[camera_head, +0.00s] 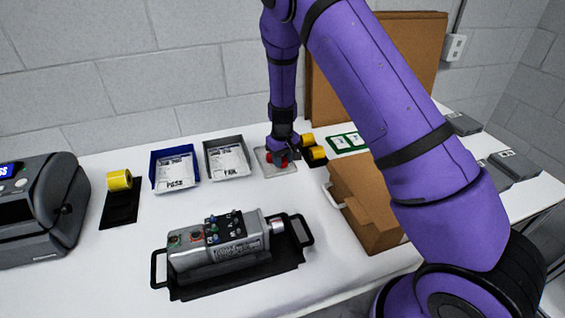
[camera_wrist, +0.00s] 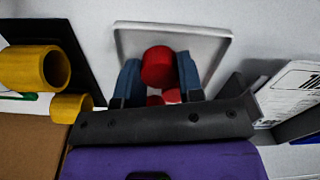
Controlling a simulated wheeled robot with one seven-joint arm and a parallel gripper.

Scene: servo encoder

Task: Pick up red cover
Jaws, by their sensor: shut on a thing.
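A red cover (camera_wrist: 159,66), rounded and cylinder-like, sits between the two blue-grey fingers of my gripper (camera_wrist: 158,78) in the wrist view. My gripper is shut on it, over a shallow light grey tray (camera_wrist: 215,42). More red shows just below it in the wrist view, a smaller red piece (camera_wrist: 172,96) partly hidden by the gripper body. In the head view my gripper (camera_head: 281,152) points down at the tray (camera_head: 264,160), and the red shows only in part. I cannot tell whether the cover touches the tray.
The grey FAIL bin (camera_head: 226,158) and blue PASS bin (camera_head: 174,168) are to the left. A cardboard box (camera_head: 362,205) is at right. A grey servo unit (camera_head: 220,245) lies on a black tray in front.

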